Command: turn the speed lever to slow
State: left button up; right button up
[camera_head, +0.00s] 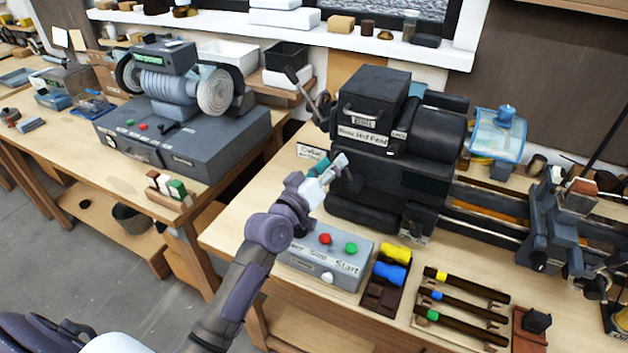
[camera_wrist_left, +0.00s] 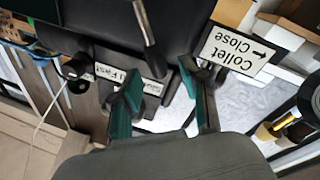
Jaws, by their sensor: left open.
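The speed plate marked Slow Mid Fast (camera_head: 362,135) is on the front of the dark lathe headstock (camera_head: 376,96). It shows upside down and partly covered in the left wrist view (camera_wrist_left: 153,88). A dark lever with a grey shaft (camera_wrist_left: 148,24) reaches toward the gap between my left fingertips there; it appears to be the speed lever, and I cannot tell its exact setting. My left gripper (camera_head: 329,172) is open in front of the headstock's left side. Its teal fingers (camera_wrist_left: 161,84) are apart, with nothing visibly clamped. My right gripper is not in view.
A Collet Close sign (camera_wrist_left: 237,49) stands close beside the left fingers. A long-handled lever (camera_head: 304,90) is at the headstock's left. The button box (camera_head: 326,259) sits below my arm. Tool trays (camera_head: 380,292) lie to its right. A grinder (camera_head: 176,86) stands on the left bench.

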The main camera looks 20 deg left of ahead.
pick_arm(q)
jog(key=v, duration=0.9)
jog(key=shift+s+a, duration=0.15)
jog(key=shift+s, duration=0.2)
